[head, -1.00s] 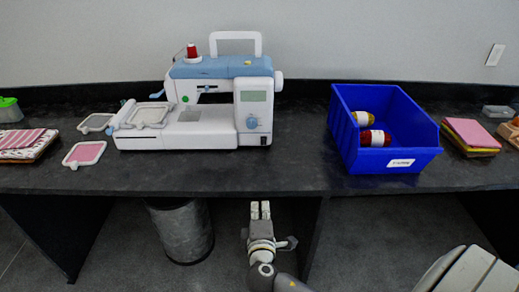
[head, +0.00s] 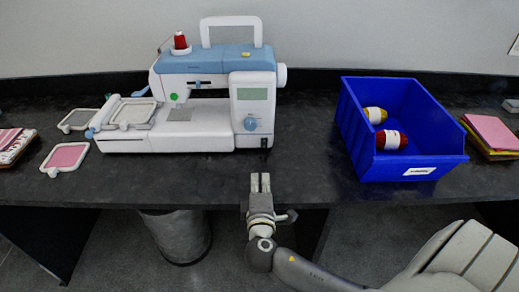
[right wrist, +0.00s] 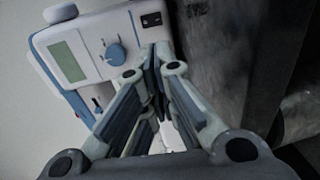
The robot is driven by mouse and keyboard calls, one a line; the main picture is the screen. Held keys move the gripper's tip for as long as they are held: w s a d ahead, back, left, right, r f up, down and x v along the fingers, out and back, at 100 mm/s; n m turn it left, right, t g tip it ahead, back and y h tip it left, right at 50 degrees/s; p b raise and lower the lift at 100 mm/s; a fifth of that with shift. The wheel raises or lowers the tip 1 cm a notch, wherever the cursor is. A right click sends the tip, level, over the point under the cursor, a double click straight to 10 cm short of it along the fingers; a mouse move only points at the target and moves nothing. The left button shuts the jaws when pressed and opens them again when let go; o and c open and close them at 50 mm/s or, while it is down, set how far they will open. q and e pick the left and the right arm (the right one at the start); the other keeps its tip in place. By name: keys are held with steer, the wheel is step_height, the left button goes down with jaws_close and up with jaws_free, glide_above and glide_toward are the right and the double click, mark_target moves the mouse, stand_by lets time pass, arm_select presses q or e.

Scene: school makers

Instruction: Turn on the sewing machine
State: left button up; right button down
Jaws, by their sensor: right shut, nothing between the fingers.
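The white and blue sewing machine (head: 212,100) stands on the dark counter, left of the middle in the head view. Its right column has a grey-green screen (head: 252,94), a blue dial (head: 251,124) and a small dark switch (head: 264,143) near the bottom right corner. My right gripper (head: 260,181) is shut and empty at the counter's front edge, in front of the switch and apart from the machine. In the right wrist view the machine (right wrist: 100,45) shows beyond the closed fingertips (right wrist: 155,55), with a dark switch at its lower corner. My left gripper is out of view.
A blue bin (head: 409,165) with red and yellow thread spools stands on the counter to the right. Embroidery hoops (head: 66,157) lie to the left. The counter (head: 320,180) between machine and bin is clear. A grey waste bin (head: 181,237) stands below.

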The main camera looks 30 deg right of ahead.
steer(key=shift+w+d, duration=0.1)
steer(key=shift+w, duration=0.05)
glide_toward(259, 145)
steer(key=p+x, duration=0.1)
steer(key=x, duration=0.3)
steer(key=shift+w+d, duration=0.3)
steer(key=shift+x, duration=0.8)
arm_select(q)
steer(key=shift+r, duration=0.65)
